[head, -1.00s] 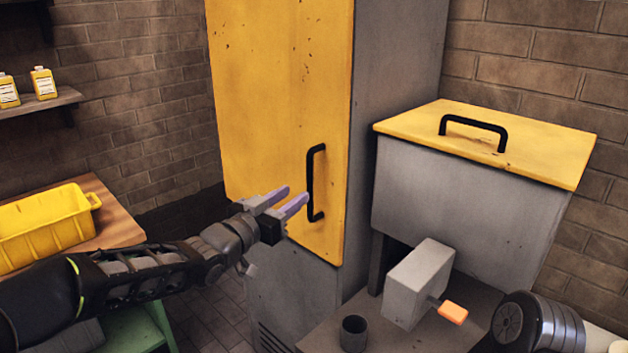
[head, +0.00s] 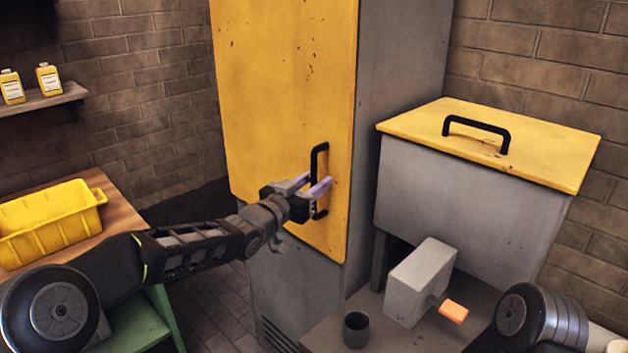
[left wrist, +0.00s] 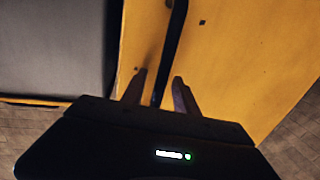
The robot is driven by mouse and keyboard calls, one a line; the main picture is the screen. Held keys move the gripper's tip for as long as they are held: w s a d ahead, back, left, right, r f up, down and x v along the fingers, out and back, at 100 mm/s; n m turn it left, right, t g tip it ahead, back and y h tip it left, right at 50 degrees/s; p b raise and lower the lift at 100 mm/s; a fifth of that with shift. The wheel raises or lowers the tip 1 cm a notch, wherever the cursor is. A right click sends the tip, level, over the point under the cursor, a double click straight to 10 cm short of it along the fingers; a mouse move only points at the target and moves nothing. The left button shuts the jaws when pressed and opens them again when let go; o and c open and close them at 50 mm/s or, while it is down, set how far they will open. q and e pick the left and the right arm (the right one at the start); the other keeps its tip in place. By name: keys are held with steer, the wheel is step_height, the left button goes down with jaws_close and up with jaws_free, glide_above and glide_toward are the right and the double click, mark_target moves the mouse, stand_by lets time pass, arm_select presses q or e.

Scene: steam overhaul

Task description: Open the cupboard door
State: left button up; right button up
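The tall grey cupboard has a yellow door (head: 285,90), which is shut. A black vertical bar handle (head: 315,160) sits near the door's right edge. My left gripper (head: 310,186) is at the handle's lower half, its fingers pointing at the door. In the left wrist view the handle (left wrist: 172,50) runs down between the two open fingertips (left wrist: 160,82), with a gap visible on the right side. I cannot tell whether either finger touches it. My right gripper is not in view.
A grey bin with a yellow lid (head: 550,150) stands right of the cupboard. Before it, a low surface holds a grey box (head: 415,285) with an orange-tipped lever and a dark cup (head: 356,330). A yellow crate (head: 50,225) sits on a wooden table at left.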

arm_select(q)
jaws_close()
stand_by(0.3)
stand_by(1.1)
